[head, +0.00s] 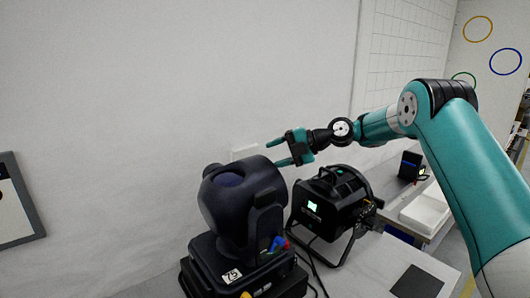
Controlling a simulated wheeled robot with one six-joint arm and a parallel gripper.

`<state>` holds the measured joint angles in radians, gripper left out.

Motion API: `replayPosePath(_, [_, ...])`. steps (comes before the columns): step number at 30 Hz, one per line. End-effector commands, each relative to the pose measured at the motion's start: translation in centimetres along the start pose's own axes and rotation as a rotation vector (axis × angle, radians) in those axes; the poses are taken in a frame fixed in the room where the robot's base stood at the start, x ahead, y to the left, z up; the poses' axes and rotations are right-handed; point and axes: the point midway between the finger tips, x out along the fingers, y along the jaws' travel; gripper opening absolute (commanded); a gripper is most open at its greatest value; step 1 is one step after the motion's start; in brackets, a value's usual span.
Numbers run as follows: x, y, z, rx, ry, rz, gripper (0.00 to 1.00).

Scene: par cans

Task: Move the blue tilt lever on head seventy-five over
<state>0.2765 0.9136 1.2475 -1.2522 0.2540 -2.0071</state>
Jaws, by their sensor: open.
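Head seventy-five is a dark moving-head lamp (243,208) on a black base, with a white label (232,276) that looks like 75, turned on its side. The blue tilt lever (276,243) is small and sits low on the right side of the head's yoke, just above the base. My gripper (273,153) is open and empty, with its fingers pointing left. In the picture it is above and a little right of the lamp head, well above the lever and apart from it.
A black par can (330,200) with a lit green display stands close on the right. A red part (286,244) sits beside the blue lever. Dark cables run between the two lamps. A white tray (425,211) and a dark box (410,165) are farther right.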

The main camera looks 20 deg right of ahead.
Motion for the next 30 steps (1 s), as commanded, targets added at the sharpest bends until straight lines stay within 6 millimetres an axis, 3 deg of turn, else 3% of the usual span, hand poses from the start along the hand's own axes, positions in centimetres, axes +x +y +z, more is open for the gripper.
replayPosePath(7, [3.2, 0.2, 0.0, 0.0, 0.0, 0.0, 0.51])
replayPosePath(18, [3.8, 0.0, 0.0, -0.001, -0.001, 0.0, 0.51])
replayPosePath(25, [3.8, 0.0, 0.0, -0.001, -0.001, 0.0, 0.0])
replayPosePath(30, [4.1, -0.1, -0.1, -0.002, 0.002, -0.001, 0.0])
